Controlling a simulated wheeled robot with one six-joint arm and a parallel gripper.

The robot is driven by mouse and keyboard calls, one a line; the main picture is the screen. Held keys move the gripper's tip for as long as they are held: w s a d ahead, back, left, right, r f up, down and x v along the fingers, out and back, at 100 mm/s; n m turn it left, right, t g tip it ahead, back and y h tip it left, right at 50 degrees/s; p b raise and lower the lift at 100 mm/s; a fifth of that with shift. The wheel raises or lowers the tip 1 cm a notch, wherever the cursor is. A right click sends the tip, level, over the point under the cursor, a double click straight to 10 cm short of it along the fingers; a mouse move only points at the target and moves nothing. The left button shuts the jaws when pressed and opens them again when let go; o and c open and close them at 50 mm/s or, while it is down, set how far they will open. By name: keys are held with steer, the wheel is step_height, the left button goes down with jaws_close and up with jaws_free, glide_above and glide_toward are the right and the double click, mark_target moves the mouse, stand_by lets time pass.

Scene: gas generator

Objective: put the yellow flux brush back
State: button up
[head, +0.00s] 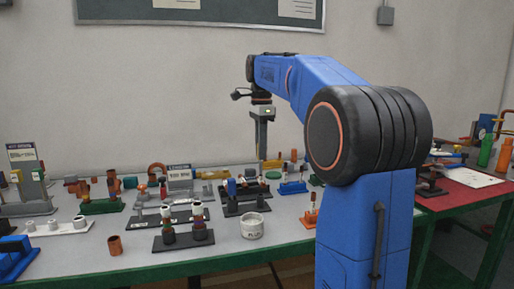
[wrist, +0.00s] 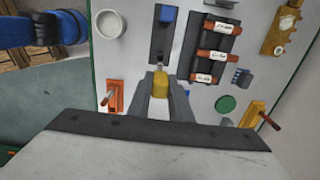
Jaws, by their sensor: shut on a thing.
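The yellow flux brush (wrist: 160,84) is between the fingers of my gripper (wrist: 162,98), which is shut on it; its tip points towards a black holder. In the head view my gripper (head: 262,156) hangs above the table; the brush is too small to make out there. The black holder (wrist: 161,45) lies just beyond the fingers in the wrist view, with a blue-handled piece (wrist: 168,14) at its far end. In the head view the holder (head: 243,208) stands mid-table with the blue piece (head: 231,187) upright. I cannot tell whether the brush touches the holder.
A white flux pot (head: 252,226) stands in front of the holder. A black rack with several labelled cylinders (wrist: 214,52) lies to the right in the wrist view. An orange stand (wrist: 115,94) and a green disc (wrist: 226,104) are near the gripper.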

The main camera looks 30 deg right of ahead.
mark_target(261, 174)
stand_by(0.3)
steer(key=shift+f, duration=2.25)
steer(key=shift+f, duration=2.7)
steer(key=o, duration=1)
steer(key=shift+c, duration=0.2)
step_height(261, 174, up, 17)
steer(key=shift+r, duration=0.2)
steer(key=shift+s+a, duration=0.1)
